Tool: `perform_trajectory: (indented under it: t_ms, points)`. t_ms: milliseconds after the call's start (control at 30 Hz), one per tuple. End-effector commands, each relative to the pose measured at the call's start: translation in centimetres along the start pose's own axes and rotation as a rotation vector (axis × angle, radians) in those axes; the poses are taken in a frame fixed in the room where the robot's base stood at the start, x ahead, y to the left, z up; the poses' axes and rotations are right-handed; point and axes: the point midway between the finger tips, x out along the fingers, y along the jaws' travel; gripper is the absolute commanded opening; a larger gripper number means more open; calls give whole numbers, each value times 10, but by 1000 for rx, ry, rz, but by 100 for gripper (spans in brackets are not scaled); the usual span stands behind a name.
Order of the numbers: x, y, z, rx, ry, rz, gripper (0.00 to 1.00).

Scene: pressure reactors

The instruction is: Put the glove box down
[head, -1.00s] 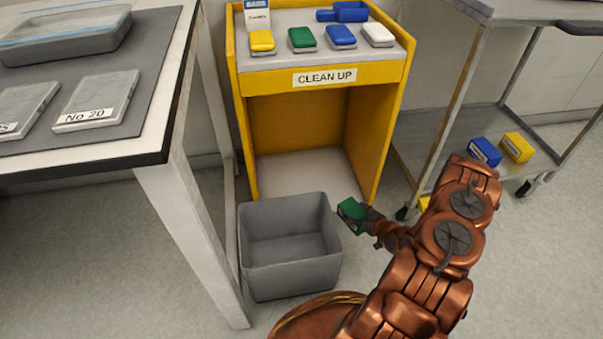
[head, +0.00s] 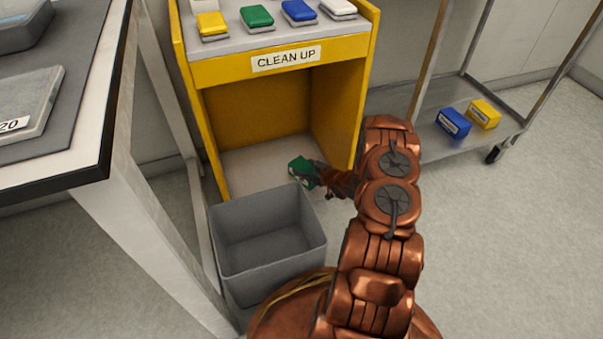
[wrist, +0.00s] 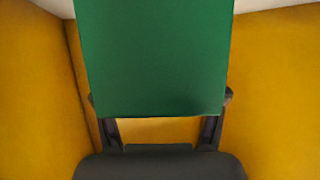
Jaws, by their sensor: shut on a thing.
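The glove box is a green box (head: 302,171), held at the end of my arm in the head view. In the wrist view the green box (wrist: 152,58) fills the upper middle, between the two dark fingers. My gripper (head: 314,176) is shut on it. The box is in front of the open lower bay of the yellow clean-up stand (head: 283,65), near the back rim of the grey bin (head: 267,262). Yellow walls of the stand show on both sides in the wrist view. I cannot tell the box's exact height above the bay floor.
Yellow, green, blue and white blocks sit on top of the stand. A table (head: 100,95) stands close on the left. A trolley (head: 440,139) at the right carries a blue box (head: 453,122) and a yellow box (head: 484,113) on its lower shelf. The bin looks empty.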

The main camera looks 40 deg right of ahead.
Motion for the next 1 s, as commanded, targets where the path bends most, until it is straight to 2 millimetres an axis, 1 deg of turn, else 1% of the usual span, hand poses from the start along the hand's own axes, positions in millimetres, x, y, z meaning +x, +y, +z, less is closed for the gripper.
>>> perform_trajectory:
  t_ms: [33,100,267,367,500,600,867,1000]
  points:
    - [8,2,-1,-2,3,0,26]
    - [14,6,-3,-2,1,3,26]
    - [21,8,-6,-1,-1,3,26]
    - [29,9,-8,-1,0,2,26]
    - [36,8,16,4,-3,2,26]
    - [40,8,25,3,-2,2,26]
    - [40,8,24,1,-1,2,26]
    - [41,8,26,1,-1,2,26]
